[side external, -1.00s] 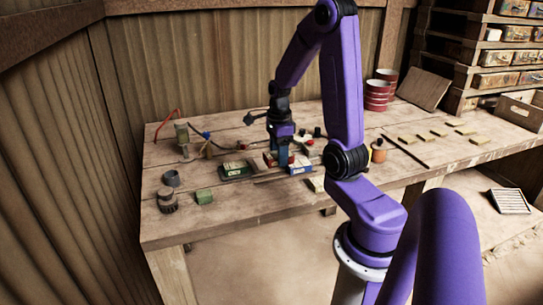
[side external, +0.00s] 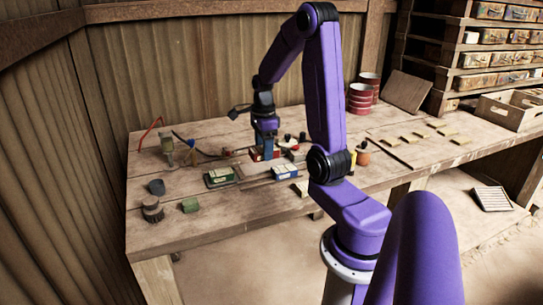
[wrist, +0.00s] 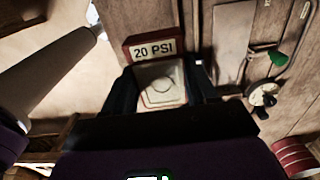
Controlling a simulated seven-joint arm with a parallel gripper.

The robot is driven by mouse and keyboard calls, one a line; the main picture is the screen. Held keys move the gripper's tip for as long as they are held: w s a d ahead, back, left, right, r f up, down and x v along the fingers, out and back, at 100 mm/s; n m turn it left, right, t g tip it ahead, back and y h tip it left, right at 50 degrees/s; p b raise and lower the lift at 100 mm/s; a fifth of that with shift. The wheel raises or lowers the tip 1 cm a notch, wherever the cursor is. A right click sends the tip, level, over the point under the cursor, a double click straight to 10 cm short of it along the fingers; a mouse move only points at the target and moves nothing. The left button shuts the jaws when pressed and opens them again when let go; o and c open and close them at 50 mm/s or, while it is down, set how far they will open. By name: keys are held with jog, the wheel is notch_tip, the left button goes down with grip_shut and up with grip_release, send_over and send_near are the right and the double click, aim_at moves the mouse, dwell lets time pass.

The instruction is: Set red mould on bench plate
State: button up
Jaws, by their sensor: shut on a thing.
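The red mould (wrist: 160,76) is between my gripper's fingers (wrist: 162,92) in the wrist view. It has a pale face with a round shape and a red-edged "20 PSI" label at its far end. In the side view my gripper (side external: 266,151) points down and is shut on the red mould (side external: 256,155), partly hidden by the fingers. The mould is close over the bench; I cannot tell whether it touches. A flat pale area (side external: 250,172), perhaps the bench plate, lies in front of it, between a green mould (side external: 220,177) and a blue-and-white mould (side external: 285,172).
A small bottle (side external: 167,143) and cables stand left of my gripper. A dark cylinder (side external: 156,187), a round brush-like item (side external: 152,209) and a green block (side external: 190,205) lie front left. Red tins (side external: 360,98) stand at the back.

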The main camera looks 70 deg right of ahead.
send_over(256, 168)
notch_tip(256, 168, down, 6)
jog(key=shift+w+f, duration=0.1)
jog(key=shift+f, duration=3.15)
jog(key=shift+d+f, duration=0.1)
jog(key=shift+f, duration=0.3)
jog(key=o, duration=1.4)
jog(key=shift+c, duration=0.2)
